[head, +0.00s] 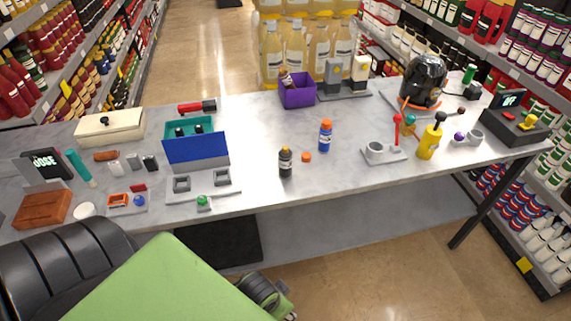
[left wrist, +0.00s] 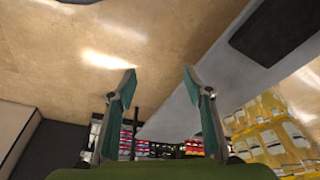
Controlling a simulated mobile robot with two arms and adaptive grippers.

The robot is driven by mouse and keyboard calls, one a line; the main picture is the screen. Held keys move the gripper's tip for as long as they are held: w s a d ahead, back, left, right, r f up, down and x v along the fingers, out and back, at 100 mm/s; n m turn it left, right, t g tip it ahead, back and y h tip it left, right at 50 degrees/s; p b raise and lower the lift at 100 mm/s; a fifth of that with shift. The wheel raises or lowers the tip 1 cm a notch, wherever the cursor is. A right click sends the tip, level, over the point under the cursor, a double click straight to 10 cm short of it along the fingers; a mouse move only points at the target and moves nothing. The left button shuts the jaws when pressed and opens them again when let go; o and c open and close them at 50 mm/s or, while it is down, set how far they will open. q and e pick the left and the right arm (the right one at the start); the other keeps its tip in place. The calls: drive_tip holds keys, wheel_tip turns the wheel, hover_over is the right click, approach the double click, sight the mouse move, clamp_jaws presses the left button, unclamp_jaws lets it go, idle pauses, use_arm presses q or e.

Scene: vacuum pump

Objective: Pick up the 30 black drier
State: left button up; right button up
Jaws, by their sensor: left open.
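No label reading "30 black drier" is legible. A small dark bottle (head: 285,162) stands upright near the front middle of the table (head: 255,185). A black domed device (head: 424,80) stands at the back right. I cannot tell which is the drier. My left gripper (left wrist: 160,80) shows in the left wrist view, with its two teal fingers spread apart and nothing between them. It faces the floor and the table's underside, and neither candidate shows in that view.
Close to the dark bottle are an orange cap (head: 306,157) and a blue bottle (head: 325,136). A blue-lidded case (head: 196,149) stands left. A yellow pump bottle (head: 431,138) and a purple box (head: 297,91) stand right and behind. Stocked shelves flank the table.

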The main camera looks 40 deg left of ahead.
use_arm(q)
drive_tip(key=w+r+t, duration=0.1)
drive_tip(key=w+r, duration=0.4)
drive_tip(key=r, duration=0.8)
drive_tip(key=n+y, duration=0.1)
drive_tip(key=n, duration=0.3)
approach(284, 153)
drive_tip(key=x, duration=0.5)
drive_tip(key=p+x, duration=0.1)
drive_tip(key=x, duration=0.1)
drive_tip(key=shift+s+f, duration=0.25)
drive_tip(key=shift+f, duration=0.25)
drive_tip(key=shift+w+f, duration=0.15)
drive_tip(key=shift+f, duration=0.05)
drive_tip(key=shift+w+p+x, duration=0.15)
drive_tip(key=shift+p+x, duration=0.25)
drive_tip(key=shift+x, duration=0.8)
drive_tip(key=shift+w+p+x, duration=0.15)
drive_tip(key=shift+p+x, duration=0.25)
drive_tip(key=shift+x, duration=0.75)
drive_tip(key=shift+a+r, duration=0.1)
drive_tip(key=shift+r, duration=0.1)
clamp_jaws()
